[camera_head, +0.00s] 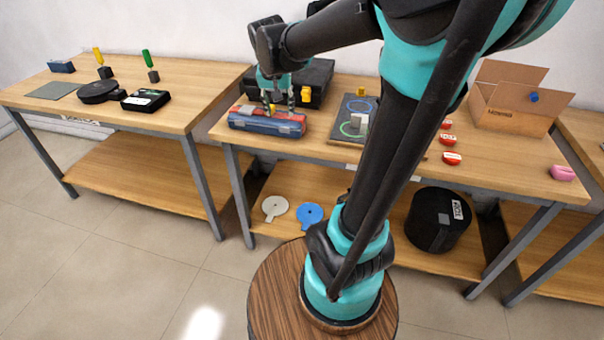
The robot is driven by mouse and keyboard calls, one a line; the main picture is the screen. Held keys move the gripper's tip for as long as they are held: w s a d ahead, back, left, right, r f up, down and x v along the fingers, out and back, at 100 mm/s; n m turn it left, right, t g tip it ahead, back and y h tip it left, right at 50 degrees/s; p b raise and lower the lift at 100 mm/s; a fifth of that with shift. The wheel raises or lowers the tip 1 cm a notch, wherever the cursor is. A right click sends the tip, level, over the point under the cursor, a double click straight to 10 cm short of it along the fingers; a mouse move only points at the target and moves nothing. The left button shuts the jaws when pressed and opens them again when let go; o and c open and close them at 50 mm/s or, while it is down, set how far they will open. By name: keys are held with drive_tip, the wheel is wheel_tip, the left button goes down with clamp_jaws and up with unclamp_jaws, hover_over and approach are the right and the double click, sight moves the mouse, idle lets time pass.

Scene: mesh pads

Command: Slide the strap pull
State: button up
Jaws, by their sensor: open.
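My gripper (280,107) points down over the left part of the middle table. It is open, and its fingertips are at or just above a blue case (266,123) with a red top. I cannot tell whether the fingers touch the case. No strap pull can be made out clearly; the gripper and the small size of the details hide that area.
A black case (318,74) stands close behind my gripper, with a yellow piece (306,94) beside it. A dark board (343,122) with coloured rings lies to the right. Several red bowls and an open cardboard box (510,118) are farther right.

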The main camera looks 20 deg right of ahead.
drive_tip(key=s+d+f+n+y, duration=0.1)
drive_tip(key=s+d+f+n, duration=0.1)
drive_tip(key=s+f, duration=1.1)
drive_tip(key=shift+s+d+f+n, duration=0.25)
drive_tip(key=shift+s+n, duration=0.45)
drive_tip(key=shift+s, duration=0.5)
